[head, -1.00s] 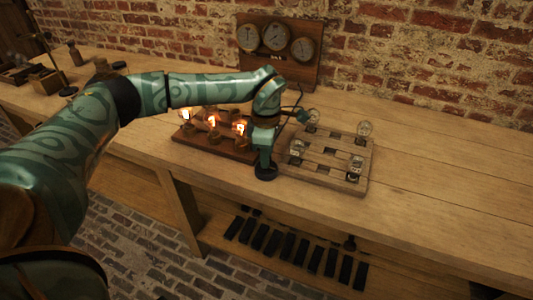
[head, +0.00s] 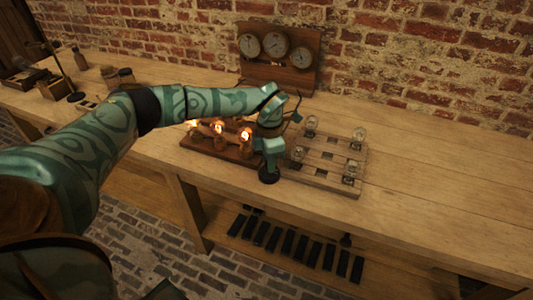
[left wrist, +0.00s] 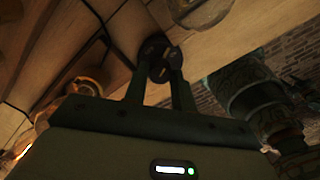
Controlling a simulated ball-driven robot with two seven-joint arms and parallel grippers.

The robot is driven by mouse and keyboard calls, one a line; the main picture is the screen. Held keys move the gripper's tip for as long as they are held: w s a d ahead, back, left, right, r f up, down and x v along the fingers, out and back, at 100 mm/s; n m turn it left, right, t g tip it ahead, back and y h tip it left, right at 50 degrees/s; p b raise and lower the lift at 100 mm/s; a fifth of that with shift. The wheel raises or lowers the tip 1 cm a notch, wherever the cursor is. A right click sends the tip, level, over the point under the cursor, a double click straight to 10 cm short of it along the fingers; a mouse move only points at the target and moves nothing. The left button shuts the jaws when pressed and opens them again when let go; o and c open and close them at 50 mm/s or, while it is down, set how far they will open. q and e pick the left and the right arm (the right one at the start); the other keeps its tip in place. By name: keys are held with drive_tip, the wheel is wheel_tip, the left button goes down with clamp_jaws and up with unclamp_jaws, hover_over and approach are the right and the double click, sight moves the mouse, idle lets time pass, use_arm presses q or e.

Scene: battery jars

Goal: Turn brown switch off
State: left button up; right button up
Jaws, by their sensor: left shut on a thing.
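A brown wooden board (head: 222,150) on the bench carries several bulbs, and three of them (head: 245,136) glow orange in the head view. My left gripper (head: 268,166) points down at the board's right front corner. It is shut on a dark round knob (left wrist: 160,60), which shows between the two fingers in the left wrist view. I cannot tell for sure whether this knob is the brown switch, as the gripper covers most of it in the head view. My right gripper is not in view.
A paler slatted board (head: 322,166) with several unlit bulbs stands just right of the gripper. A gauge panel (head: 290,78) leans at the brick wall behind. A row of black blocks (head: 288,243) lies on the shelf below. The bench's right side is clear.

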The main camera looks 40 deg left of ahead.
use_arm(q)
drive_tip(key=n+p, duration=0.1)
drive_tip(key=n, duration=0.1)
drive_tip(key=n+p, duration=0.4)
drive_tip(key=shift+r, duration=0.3)
drive_tip(key=n+p, duration=0.2)
drive_tip(key=n, duration=0.1)
drive_tip(key=shift+n, duration=0.4)
drive_tip(key=shift+f+n+p, duration=0.2)
drive_tip(key=shift+n+p, duration=0.8)
drive_tip(key=shift+n, duration=0.3)
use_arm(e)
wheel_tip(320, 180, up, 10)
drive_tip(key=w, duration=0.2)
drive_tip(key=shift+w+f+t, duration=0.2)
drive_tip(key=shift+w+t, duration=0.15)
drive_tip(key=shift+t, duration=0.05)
use_arm(q)
drive_tip(key=shift+w, duration=0.1)
drive_tip(key=o, duration=1)
wheel_tip(320, 180, up, 16)
drive_tip(key=p, duration=0.4)
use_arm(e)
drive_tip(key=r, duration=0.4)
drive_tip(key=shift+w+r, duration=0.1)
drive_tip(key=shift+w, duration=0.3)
